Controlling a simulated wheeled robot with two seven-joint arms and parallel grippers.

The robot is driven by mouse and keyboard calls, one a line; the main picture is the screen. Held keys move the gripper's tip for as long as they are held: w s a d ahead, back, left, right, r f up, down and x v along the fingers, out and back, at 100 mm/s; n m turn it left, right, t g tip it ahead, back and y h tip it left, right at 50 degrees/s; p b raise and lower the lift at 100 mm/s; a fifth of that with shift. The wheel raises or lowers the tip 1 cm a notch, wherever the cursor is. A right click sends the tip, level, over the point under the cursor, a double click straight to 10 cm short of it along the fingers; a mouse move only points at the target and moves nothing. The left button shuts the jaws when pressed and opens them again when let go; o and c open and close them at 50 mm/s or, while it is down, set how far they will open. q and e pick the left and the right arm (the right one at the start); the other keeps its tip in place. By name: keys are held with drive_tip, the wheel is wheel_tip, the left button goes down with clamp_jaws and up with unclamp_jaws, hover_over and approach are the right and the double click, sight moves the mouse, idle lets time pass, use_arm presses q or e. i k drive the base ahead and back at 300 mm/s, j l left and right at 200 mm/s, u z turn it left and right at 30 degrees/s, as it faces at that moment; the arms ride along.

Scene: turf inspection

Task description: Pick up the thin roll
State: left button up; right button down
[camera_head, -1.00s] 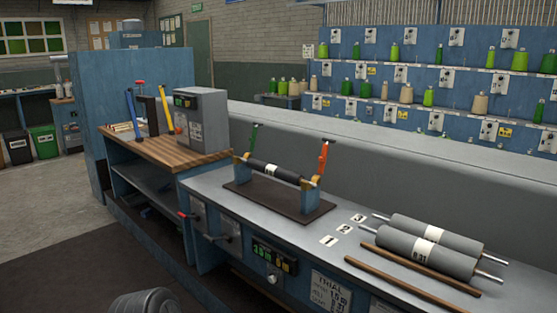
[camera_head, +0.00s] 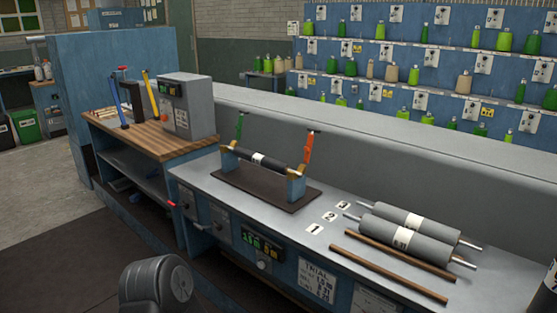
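A thin dark roll (camera_head: 275,164) with a pale label lies level across a small stand (camera_head: 296,187) on the grey counter. A green lever (camera_head: 239,126) rises at its left end and an orange lever (camera_head: 308,146) at its right end. Two thicker grey rolls, a front one (camera_head: 378,230) and a back one (camera_head: 440,232), lie side by side on the right of the counter. They have white labels and metal shaft ends. Neither gripper shows. Dark parts of my arms show at the bottom left and right edge.
Two brown rods (camera_head: 390,278) lie in front of the thick rolls. Cards numbered 1, 2 and 3 (camera_head: 328,216) lie between them and the stand. A wooden-topped bench (camera_head: 150,137) with a grey box (camera_head: 188,106) stands left. Shelves of green and tan spools (camera_head: 420,75) line the back.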

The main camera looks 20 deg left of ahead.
sight(276, 166)
drive_tip(key=i+j+z, duration=0.1)
drive_tip(key=j+z, duration=0.35)
drive_tip(key=z, duration=0.2)
drive_tip(key=i+j+z, duration=0.1)
drive_tip(key=j+z, duration=0.35)
drive_tip(key=j, duration=0.55)
drive_tip(key=j+z, duration=0.1)
drive_tip(key=j, duration=0.6)
drive_tip(key=j+z, duration=0.1)
drive_tip(key=j, duration=0.55)
drive_tip(key=k+j+z, duration=0.1)
drive_tip(key=j, duration=0.55)
drive_tip(key=k+j+z, duration=0.1)
drive_tip(key=j, duration=0.55)
